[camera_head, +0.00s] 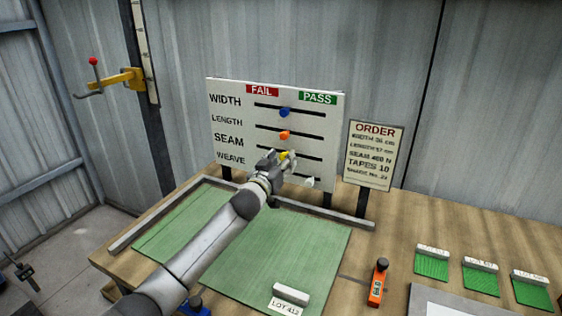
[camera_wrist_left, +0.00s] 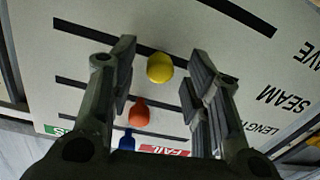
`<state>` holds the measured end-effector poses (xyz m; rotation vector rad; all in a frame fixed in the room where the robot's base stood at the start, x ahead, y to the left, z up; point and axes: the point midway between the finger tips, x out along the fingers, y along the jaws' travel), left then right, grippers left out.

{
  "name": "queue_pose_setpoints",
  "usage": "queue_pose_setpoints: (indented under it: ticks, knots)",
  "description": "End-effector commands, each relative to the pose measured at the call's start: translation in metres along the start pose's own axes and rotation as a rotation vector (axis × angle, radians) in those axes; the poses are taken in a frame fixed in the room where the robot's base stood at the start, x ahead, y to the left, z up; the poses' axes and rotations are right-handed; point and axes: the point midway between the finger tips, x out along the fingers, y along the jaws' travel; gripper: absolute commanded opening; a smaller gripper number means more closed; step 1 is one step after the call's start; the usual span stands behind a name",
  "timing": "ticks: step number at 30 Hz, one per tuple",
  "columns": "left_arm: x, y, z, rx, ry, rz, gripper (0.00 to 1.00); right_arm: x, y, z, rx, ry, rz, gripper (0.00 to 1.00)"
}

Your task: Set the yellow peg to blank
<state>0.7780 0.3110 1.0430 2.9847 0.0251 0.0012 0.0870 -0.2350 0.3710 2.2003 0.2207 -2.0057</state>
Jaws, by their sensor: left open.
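The yellow peg (camera_head: 284,155) sits in the SEAM slot of the white board (camera_head: 232,118), near the slot's middle. My left gripper (camera_head: 278,162) is at the board and partly covers the SEAM and WEAVE rows. In the left wrist view its fingers (camera_wrist_left: 161,80) are open, one on each side of the yellow peg (camera_wrist_left: 160,67), with visible gaps. I cannot tell the depth of the peg between them. A blue peg (camera_head: 284,112) sits in the WIDTH slot and an orange peg (camera_head: 284,135) in the LENGTH slot. My right gripper is not in view.
The red FAIL label (camera_head: 262,90) is at the board's upper left, the green PASS label (camera_head: 318,97) at the upper right. An order sign (camera_head: 374,155) stands right of it. A green sheet (camera_head: 300,250), an orange tool (camera_head: 377,284) and several green swatches (camera_head: 432,266) lie on the table.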

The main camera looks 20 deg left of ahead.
Motion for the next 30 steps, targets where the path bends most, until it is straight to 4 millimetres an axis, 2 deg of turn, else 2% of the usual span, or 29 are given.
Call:
queue_pose_setpoints:
  ticks: [6, 11, 30]
  knots:
    - [-0.002, 0.000, 0.000, 0.000, 0.001, 0.001, 0.44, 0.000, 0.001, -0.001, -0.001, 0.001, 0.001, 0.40]
    - [-0.014, 0.000, 0.001, 0.000, -0.001, 0.000, 0.44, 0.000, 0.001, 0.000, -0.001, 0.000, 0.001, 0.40]
    - [-0.106, 0.000, 0.001, 0.000, -0.001, 0.000, 0.44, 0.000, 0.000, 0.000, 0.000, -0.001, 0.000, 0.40]
